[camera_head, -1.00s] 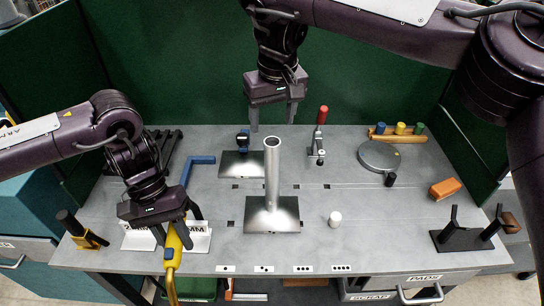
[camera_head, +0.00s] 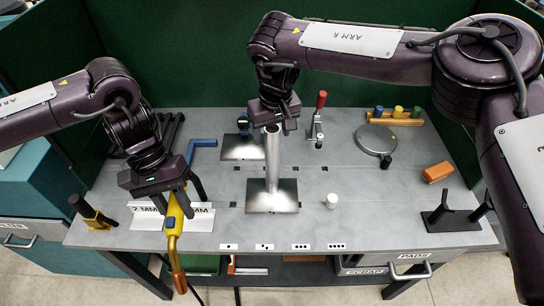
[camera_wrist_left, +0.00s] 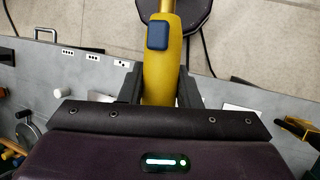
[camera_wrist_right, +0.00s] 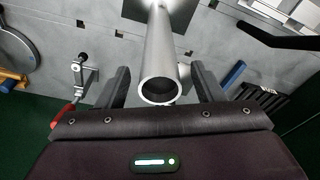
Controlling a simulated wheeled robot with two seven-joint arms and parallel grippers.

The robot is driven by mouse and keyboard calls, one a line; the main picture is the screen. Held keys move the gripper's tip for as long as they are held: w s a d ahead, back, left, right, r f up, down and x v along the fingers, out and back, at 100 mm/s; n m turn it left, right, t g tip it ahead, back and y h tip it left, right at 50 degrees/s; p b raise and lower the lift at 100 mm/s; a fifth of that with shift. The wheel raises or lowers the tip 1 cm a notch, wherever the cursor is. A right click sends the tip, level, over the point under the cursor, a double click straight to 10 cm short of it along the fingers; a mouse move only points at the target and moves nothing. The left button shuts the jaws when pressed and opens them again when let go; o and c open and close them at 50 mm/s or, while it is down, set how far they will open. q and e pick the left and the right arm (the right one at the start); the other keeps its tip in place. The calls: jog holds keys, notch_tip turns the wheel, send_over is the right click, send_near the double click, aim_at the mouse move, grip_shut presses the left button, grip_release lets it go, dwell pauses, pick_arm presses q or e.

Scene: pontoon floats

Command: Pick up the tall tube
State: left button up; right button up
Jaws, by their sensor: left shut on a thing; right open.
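The tall tube (camera_head: 271,160) is a bare grey metal pipe standing upright on a square metal plate (camera_head: 284,195) at the middle of the bench. My right gripper (camera_head: 272,125) is at the tube's top end. In the right wrist view the tube (camera_wrist_right: 160,60) runs between the open fingers (camera_wrist_right: 160,88), its round open mouth facing the camera, with a gap on both sides. My left gripper (camera_head: 180,197) is shut on a yellow torch (camera_head: 174,219) with a blue button and copper-coloured nozzle, held at the bench's front left. The torch also shows in the left wrist view (camera_wrist_left: 160,75).
A second plate (camera_head: 240,150) with a blue-topped piece lies behind left. A red-handled clamp (camera_head: 317,120) stands behind right of the tube. A white cylinder (camera_head: 331,201) stands right of the base plate. A round grey disc (camera_head: 375,140) and orange block (camera_head: 438,172) lie further right.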

jog(key=shift+w+f, duration=0.15)
jog(key=shift+f, duration=0.8)
grip_shut()
